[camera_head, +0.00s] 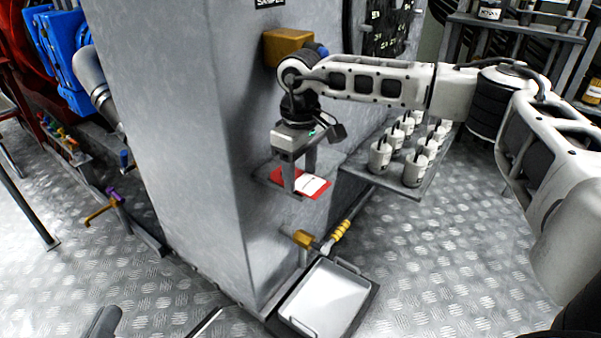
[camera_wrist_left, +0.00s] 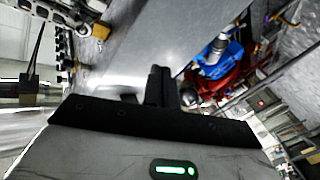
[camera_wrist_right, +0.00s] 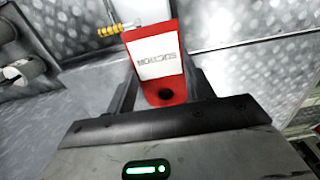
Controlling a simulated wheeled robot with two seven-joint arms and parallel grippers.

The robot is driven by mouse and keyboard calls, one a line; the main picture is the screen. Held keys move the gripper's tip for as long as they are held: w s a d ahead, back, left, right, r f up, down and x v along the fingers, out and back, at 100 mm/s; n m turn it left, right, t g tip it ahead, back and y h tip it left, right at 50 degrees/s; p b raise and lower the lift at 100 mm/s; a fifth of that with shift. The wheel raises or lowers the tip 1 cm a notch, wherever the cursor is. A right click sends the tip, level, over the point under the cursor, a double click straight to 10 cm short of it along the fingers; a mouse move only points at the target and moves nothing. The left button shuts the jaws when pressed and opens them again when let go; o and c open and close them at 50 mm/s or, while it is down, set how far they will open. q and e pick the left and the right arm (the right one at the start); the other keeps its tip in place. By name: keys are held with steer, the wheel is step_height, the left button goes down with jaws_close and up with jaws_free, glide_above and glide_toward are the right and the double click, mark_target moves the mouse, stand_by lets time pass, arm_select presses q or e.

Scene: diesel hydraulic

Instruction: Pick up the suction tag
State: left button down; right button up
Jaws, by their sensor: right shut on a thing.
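The suction tag (camera_head: 312,185) is a flat red plate with a white label, over a small grey shelf (camera_head: 268,174) on the side of the big grey metal cabinet. My right gripper (camera_head: 300,180) points down and is shut on the tag's near end, with a finger on each side (camera_wrist_right: 163,90). I cannot tell whether the tag touches the shelf. My left gripper (camera_wrist_left: 161,85) has its dark fingers together and empty, away from the tag.
Below are a brass valve with a yellow handle (camera_head: 341,230) and a grey tray (camera_head: 328,295). A yellow-brown box (camera_head: 288,47) juts from the cabinet near my right wrist.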

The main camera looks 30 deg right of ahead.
mark_target(300, 180)
step_height(300, 180, up, 3)
steer(key=shift+r+p, duration=0.15)
steer(key=shift+p, duration=0.65)
arm_select(q)
steer(key=shift+s+a+f+m+g+y+p, duration=0.3)
steer(key=shift+f+y+p, duration=0.2)
steer(key=shift+p, duration=0.25)
steer(key=shift+s+a+f+m+g+y+p, duration=0.15)
steer(key=shift+f+g+y+p, duration=0.3)
steer(key=shift+f+p, duration=0.25)
steer(key=shift+s+a+f+m+g+y+p, duration=0.15)
steer(key=shift+a+f+m+g+y+p, duration=0.15)
steer(key=shift+f+y+p, duration=0.35)
arm_select(e)
steer(key=a+r, duration=0.9)
steer(key=a, duration=0.5)
steer(key=shift+r, duration=0.15)
arm_select(q)
steer(key=shift+r+h, duration=0.2)
steer(key=shift+h, duration=0.1)
